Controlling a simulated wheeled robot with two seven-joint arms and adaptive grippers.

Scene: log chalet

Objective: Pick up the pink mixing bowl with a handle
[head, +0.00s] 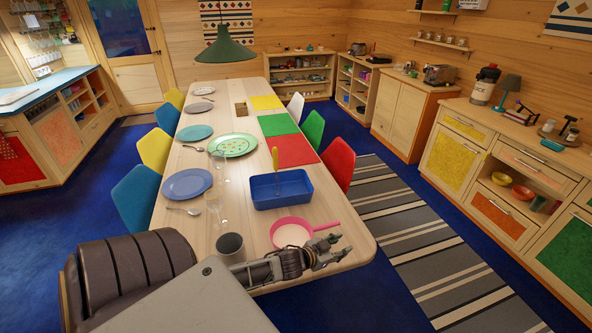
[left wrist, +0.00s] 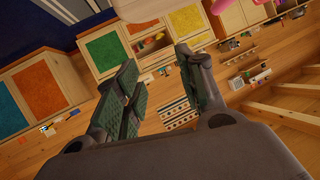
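The pink mixing bowl (head: 292,233) stands upright on the near end of the long wooden table, its handle pointing right. In the head view my left gripper (head: 338,258) is just in front of the bowl, to the right of its near side, below the handle. In the left wrist view the two fingers (left wrist: 158,75) are spread apart with nothing between them. My right gripper is in neither view.
A dark grey cup (head: 231,248) stands left of the bowl. A blue tray (head: 296,196) with a yellow-handled utensil lies behind it. A glass (head: 214,207) and a blue plate (head: 187,184) are further left.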

